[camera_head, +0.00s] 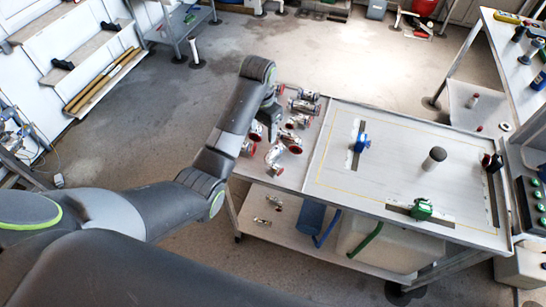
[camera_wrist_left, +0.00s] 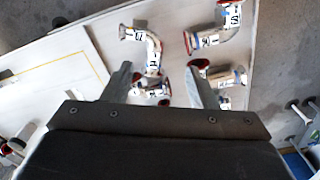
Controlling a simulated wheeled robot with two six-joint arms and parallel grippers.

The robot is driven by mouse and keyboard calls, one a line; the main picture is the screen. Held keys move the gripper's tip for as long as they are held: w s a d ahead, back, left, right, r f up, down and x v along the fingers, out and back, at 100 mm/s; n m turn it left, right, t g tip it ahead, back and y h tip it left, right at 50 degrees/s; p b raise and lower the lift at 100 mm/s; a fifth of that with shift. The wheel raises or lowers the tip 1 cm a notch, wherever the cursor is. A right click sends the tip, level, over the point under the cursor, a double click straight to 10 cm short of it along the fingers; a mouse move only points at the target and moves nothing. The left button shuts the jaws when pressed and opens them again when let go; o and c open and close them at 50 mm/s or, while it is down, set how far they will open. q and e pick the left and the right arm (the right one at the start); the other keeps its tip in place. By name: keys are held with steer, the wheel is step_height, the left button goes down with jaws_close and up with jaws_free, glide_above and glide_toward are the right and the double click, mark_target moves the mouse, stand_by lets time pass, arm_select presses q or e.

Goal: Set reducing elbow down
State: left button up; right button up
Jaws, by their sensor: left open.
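Several white pipe fittings with dark red flange ends lie on the left part of the grey worktable (camera_head: 310,177). In the left wrist view, a labelled curved elbow (camera_wrist_left: 153,48) lies between and just beyond the fingertips of my left gripper (camera_wrist_left: 158,76). My left gripper is open, with its fingers apart; I cannot tell whether either touches a fitting. Another elbow (camera_wrist_left: 222,30) and a smaller fitting (camera_wrist_left: 222,80) lie to the right. I cannot tell which one is the reducing elbow. In the head view, my left gripper (camera_head: 266,124) hangs over the fittings, partly hidden by its arm.
A blue valve (camera_head: 362,144), a green valve (camera_head: 422,209) and a dark-topped cylinder (camera_head: 434,158) stand on the table's yellow-outlined panel. Much of that panel is bare. A lower shelf (camera_head: 285,234) holds small fittings and a pale bin (camera_head: 380,243). A rack (camera_head: 480,103) stands at right.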

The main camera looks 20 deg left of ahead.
arm_select(q)
steer(key=w+d+r, duration=0.1)
steer(key=w+r, duration=0.1)
steer(key=b, duration=0.6)
glide_above(271, 153)
steer(key=f, duration=0.6)
steer(key=shift+s+a+f, duration=0.3)
steer(key=shift+s+f, duration=0.05)
steer(key=shift+f, duration=0.05)
step_height(271, 153, down, 5)
steer(key=shift+r+p, duration=0.1)
steer(key=shift+p, duration=0.3)
steer(key=shift+w+d+f+p, duration=0.15)
steer(key=shift+w+f+p, duration=0.05)
steer(key=shift+f, duration=0.95)
steer(key=shift+w+d+f+p, duration=0.1)
steer(key=shift+w+f+p, duration=0.1)
steer(key=shift+f, duration=1.55)
jaws_close()
